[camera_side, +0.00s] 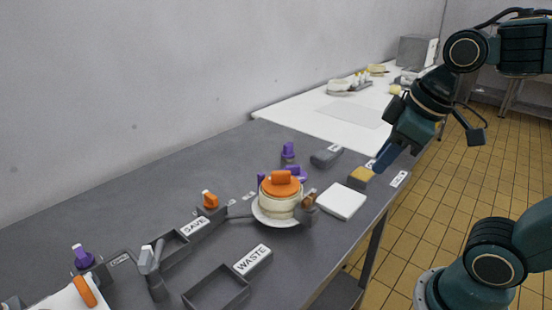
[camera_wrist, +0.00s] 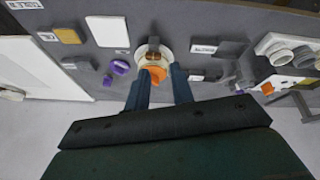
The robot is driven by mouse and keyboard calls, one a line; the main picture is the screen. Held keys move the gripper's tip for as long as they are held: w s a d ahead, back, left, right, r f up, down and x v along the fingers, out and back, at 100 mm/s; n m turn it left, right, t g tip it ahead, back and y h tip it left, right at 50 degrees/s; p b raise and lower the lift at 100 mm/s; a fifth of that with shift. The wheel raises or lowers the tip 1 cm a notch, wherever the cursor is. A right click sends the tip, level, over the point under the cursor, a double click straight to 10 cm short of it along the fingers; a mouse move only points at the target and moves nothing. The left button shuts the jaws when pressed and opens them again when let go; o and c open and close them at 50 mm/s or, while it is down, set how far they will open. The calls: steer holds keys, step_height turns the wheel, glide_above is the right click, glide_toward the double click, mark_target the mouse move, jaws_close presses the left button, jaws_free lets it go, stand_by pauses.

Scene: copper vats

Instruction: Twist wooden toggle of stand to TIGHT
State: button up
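The stand (camera_side: 306,213) is a grey block at the right side of a cream pot (camera_side: 281,203) with an orange lid. Its small brown wooden toggle (camera_side: 309,199) faces right in the side view. In the wrist view the toggle (camera_wrist: 153,41) shows just beyond the orange lid (camera_wrist: 156,74). My gripper (camera_side: 381,163) is above the table's right part, up and to the right of the stand and apart from it. In the wrist view my gripper (camera_wrist: 160,85) has its two fingers spread with nothing held between them. I cannot read any TIGHT mark.
A white pad (camera_side: 341,201) and a yellow sponge on a grey block (camera_side: 360,177) lie right of the stand. Purple pieces (camera_side: 289,154) stand behind the pot. SAVE (camera_side: 195,226) and WASTE (camera_side: 252,259) trays lie left and in front. The table's right edge is close.

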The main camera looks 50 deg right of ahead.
steer(key=w+n+g, duration=0.2)
steer(key=w+n, duration=0.5)
steer(key=n+g, duration=0.3)
steer(key=n, duration=0.5)
glide_above(309, 197)
steer(key=shift+f, duration=1.8)
steer(key=shift+f, duration=0.15)
step_height(309, 197, down, 14)
steer(key=shift+r, duration=0.25)
jaws_close()
